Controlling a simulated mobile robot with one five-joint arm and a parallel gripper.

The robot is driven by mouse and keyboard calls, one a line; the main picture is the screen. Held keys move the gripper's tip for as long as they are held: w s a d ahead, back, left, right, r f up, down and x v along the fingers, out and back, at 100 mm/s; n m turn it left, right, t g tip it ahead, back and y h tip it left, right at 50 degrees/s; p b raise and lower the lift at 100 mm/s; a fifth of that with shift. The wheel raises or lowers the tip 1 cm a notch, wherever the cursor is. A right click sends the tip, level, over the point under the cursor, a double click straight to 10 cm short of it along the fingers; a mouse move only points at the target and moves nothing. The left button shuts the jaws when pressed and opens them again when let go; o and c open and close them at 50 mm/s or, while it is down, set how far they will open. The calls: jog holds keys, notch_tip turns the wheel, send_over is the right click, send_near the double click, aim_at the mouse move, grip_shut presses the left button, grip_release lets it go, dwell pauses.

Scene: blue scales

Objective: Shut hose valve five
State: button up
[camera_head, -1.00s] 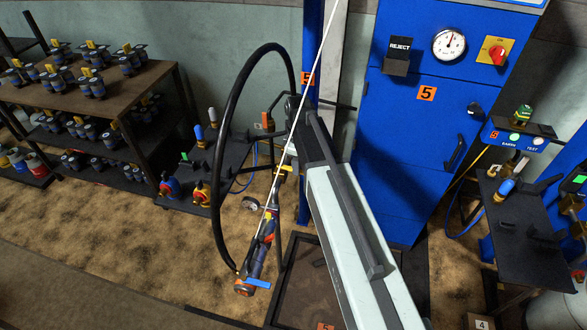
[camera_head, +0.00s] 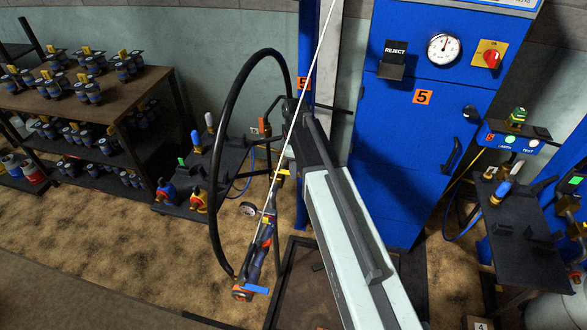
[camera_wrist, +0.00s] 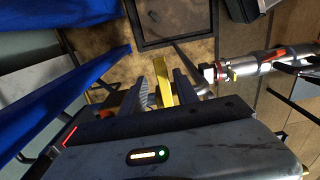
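A yellow lever (camera_wrist: 163,82) stands between the two fingers of my gripper (camera_wrist: 162,92) in the wrist view. The fingers are apart, one on each side of it; whether either touches it is unclear. In the head view a small yellow piece (camera_head: 283,172) shows beside my arm and may be this lever. A black hose (camera_head: 215,185) loops down to an orange and dark blue end fitting (camera_head: 258,268) with a blue handle (camera_head: 256,289). My arm hides my gripper in the head view. The valve body is mostly hidden.
A blue cabinet (camera_head: 405,165) marked 5 stands behind my arm, with a gauge (camera_head: 444,49) and red switch. A dark tray (camera_wrist: 180,20) lies on the floor. A silver pipe fitting (camera_wrist: 245,67) is right of my fingers. Meter shelves (camera_head: 120,105) stand at left.

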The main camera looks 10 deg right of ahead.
jog(key=shift+r, duration=0.1)
jog(key=shift+s+r+p, duration=0.1)
jog(key=shift+r+p, duration=0.2)
jog(key=shift+p, duration=0.1)
notch_tip(320, 180, up, 7)
jog(key=p, duration=0.7)
jog(key=s+d+r+m+p, duration=0.1)
jog(key=s+m, duration=0.5)
jog(key=s, duration=0.1)
jog(key=s+d+r+m+p, duration=0.2)
jog(key=s+m, duration=0.5)
jog(key=s, duration=0.1)
jog(key=shift+d+m, duration=0.3)
